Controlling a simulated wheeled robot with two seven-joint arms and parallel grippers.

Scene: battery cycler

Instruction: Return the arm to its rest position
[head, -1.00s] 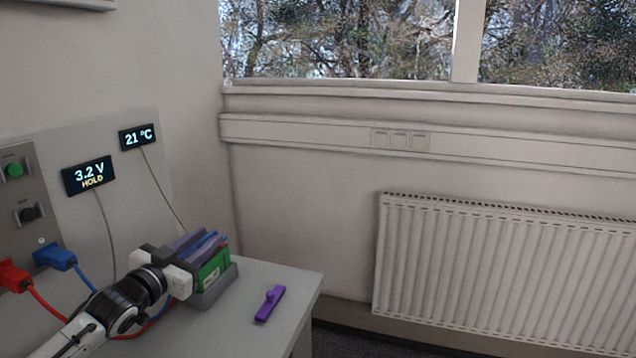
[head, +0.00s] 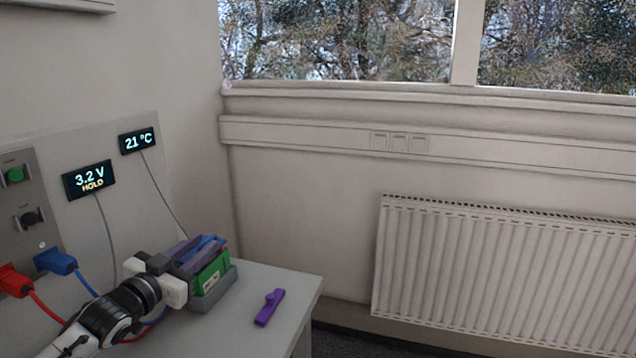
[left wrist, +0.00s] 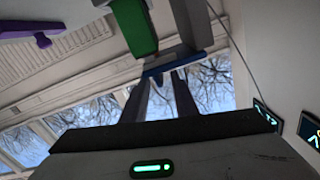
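My left arm comes in from the lower left in the head view. Its gripper (head: 188,254) is beside the green block (head: 212,272), which sits in a grey holder (head: 217,291) on the table. A blue piece (head: 208,243) lies at the top of the block, near the fingertips. In the left wrist view, my two grey fingers (left wrist: 164,78) stand apart with a gap between them. The blue piece (left wrist: 172,63) crosses just at their tips; whether it touches them I cannot tell. The green block (left wrist: 135,27) shows beyond. My right gripper is in neither view.
A purple clip (head: 269,307) lies on the table (head: 290,280) right of the holder. Red (head: 14,281) and blue (head: 56,261) plugs with cables sit at the panel on the left, near my arm. Displays read 3.2 V HOLD (head: 89,180) and 21 °C (head: 138,140).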

